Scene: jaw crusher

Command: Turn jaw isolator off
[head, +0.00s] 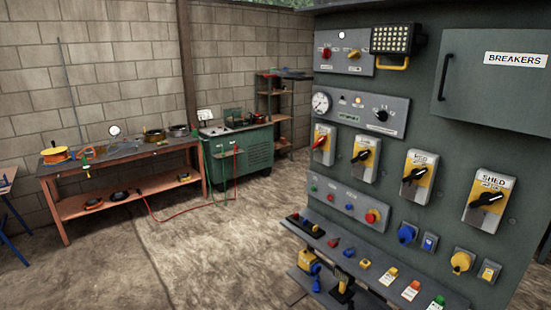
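A dark green control panel (395,60) stands on the right. A row of yellow-and-grey isolator switches is on its face. The leftmost isolator (324,143) has a red handle set at a slant. The others have black handles: one beside it (365,158), one further right (419,176) and one labelled SHED (489,199). The labels on the left ones are too small to read, so I cannot tell which is the jaw isolator. Neither of my grippers is in view.
A closed BREAKERS door (497,79) is at the panel's upper right. A shelf (335,248) with small parts juts out below the switches. A wooden workbench (120,163) and a green cabinet (240,153) stand by the block wall. The concrete floor (215,245) between is mostly clear.

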